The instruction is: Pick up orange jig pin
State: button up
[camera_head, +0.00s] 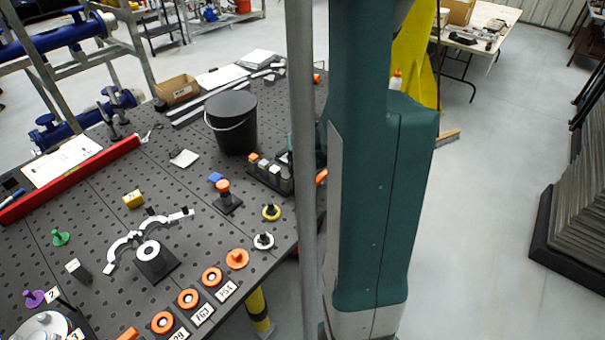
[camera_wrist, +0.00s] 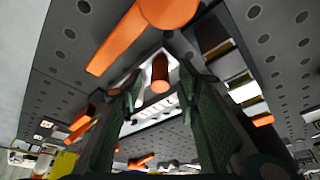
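In the wrist view my gripper (camera_wrist: 160,82) is open, its two dark green fingers spread apart. A short orange cylinder (camera_wrist: 160,73) shows between the fingertips, with a visible gap on each side; it looks like the orange jig pin, though I cannot be sure. A larger orange piece (camera_wrist: 128,40) with a long arm and a round end lies across the top of that view. An orange piece (camera_head: 321,177) shows partly at the arm's left edge. An orange-topped post (camera_head: 223,187) stands on a black base.
The perforated table (camera_head: 100,180) also holds a black bucket (camera_head: 231,120), a block rack (camera_head: 262,178), several orange rings (camera_head: 211,277) and a white curved clamp (camera_head: 125,243). The rack's slots also show at right in the wrist view (camera_wrist: 240,85). Open floor lies right of my arm.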

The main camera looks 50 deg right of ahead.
dwell(0.4)
jog(key=c, duration=1)
jog(key=shift+r, duration=0.15)
jog(key=shift+r+p, duration=0.6)
jog(key=shift+r, duration=4.3)
